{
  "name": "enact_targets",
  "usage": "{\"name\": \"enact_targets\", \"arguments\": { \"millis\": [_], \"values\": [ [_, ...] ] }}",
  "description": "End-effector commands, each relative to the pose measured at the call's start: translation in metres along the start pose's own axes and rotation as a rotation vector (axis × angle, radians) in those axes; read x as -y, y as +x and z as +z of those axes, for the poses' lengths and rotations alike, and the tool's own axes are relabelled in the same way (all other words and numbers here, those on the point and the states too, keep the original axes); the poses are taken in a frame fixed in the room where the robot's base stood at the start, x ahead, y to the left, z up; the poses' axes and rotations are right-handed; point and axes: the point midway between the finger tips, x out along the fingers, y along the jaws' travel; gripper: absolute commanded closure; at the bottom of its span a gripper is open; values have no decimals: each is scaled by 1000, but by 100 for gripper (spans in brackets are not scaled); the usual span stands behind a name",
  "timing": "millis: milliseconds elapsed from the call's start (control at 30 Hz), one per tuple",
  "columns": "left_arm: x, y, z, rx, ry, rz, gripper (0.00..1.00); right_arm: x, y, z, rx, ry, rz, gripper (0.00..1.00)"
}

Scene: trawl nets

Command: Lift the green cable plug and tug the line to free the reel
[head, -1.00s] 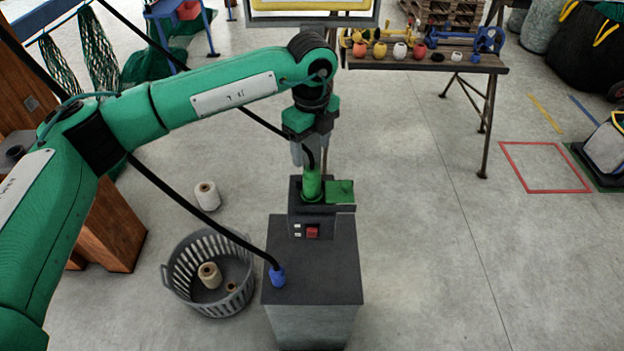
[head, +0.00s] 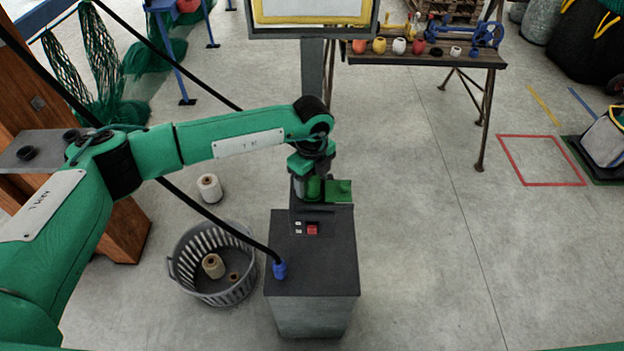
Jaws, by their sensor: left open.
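The green cable plug (head: 313,189) stands upright in a dark socket block at the back of the grey cabinet (head: 313,254). A green flap (head: 339,190) sits just right of it. My left gripper (head: 313,180) points down over the plug, open, with its fingers around or beside it; the arm hides much of this, so I cannot tell if they touch. No reel can be made out for certain. My right gripper is not in view.
A blue plug (head: 279,270) with a black cable sits on the cabinet's front left, near a red switch (head: 312,230). A grey basket (head: 215,262) with spools stands left. A workbench (head: 425,58) stands behind.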

Motion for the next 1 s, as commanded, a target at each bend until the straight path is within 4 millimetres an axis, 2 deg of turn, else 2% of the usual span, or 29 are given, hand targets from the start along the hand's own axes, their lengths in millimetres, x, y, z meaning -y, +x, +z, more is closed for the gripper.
{"name": "enact_targets", "arguments": {
  "millis": [133,400,467,767,867,1000],
  "values": [
    [0,0,0,0,0,0,37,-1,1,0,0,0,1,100],
    [0,0,0,0,0,0,90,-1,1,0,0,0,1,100],
    [0,-1,0,0,0,-1,99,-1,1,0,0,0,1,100],
    [1,-6,0,0,0,-3,99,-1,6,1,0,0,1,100],
    [2,-20,0,1,1,-5,99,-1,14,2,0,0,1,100],
    [1,-49,0,2,1,-6,99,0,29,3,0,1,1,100]
  ]
}}
